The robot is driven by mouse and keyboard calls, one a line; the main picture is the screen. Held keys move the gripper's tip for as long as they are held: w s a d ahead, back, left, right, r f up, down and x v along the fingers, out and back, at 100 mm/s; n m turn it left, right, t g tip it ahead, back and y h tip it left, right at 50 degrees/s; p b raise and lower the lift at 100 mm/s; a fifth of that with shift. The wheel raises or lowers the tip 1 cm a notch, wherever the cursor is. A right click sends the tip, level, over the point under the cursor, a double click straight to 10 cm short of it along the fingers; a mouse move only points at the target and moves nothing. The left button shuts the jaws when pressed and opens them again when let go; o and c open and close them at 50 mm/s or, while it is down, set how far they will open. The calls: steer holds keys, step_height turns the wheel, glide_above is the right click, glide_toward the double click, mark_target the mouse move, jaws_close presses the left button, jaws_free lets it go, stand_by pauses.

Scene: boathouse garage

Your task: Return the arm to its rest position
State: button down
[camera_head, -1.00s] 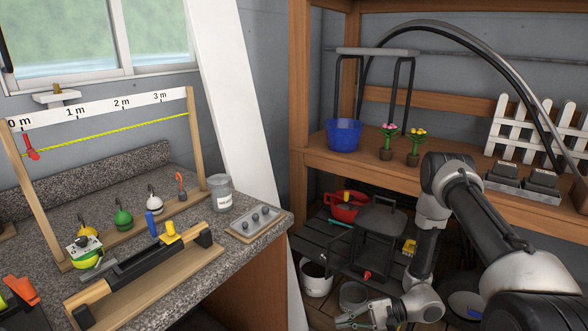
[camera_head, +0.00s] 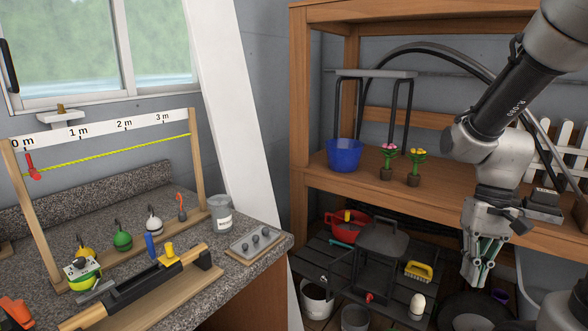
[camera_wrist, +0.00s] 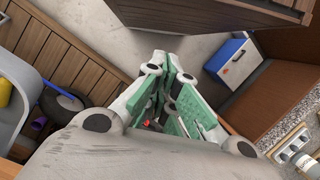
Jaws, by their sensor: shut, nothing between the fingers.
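My gripper (camera_head: 476,278) hangs at the right of the head view, in front of the wooden shelf. Its fingers point down and are shut with nothing between them. My arm is folded, with its upper link rising out of the top right corner. In the wrist view my gripper (camera_wrist: 178,62) shows grey links and green pads brought together, with floor and furniture beyond them. It appears apart from the things around it.
The wooden shelf (camera_head: 335,178) holds a blue bucket (camera_head: 344,155) and two potted flowers. Below are a black stool (camera_head: 383,242), a yellow brush (camera_head: 419,270) and a white bucket (camera_head: 316,301). A granite counter (camera_head: 120,205) with fishing gear stands left. A blue-and-white box (camera_wrist: 233,58) shows in the wrist view.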

steer(key=s+r+n+t, duration=0.1)
steer(key=s+r+t, duration=0.1)
steer(key=r, duration=0.4)
steer(key=s+d+r+n+t+h, duration=0.1)
steer(key=s+r+t, duration=0.1)
steer(key=r+t, duration=0.3)
step_height(320, 180, up, 2)
steer(key=shift+s+r+h, duration=0.1)
steer(key=shift+s+h, duration=0.2)
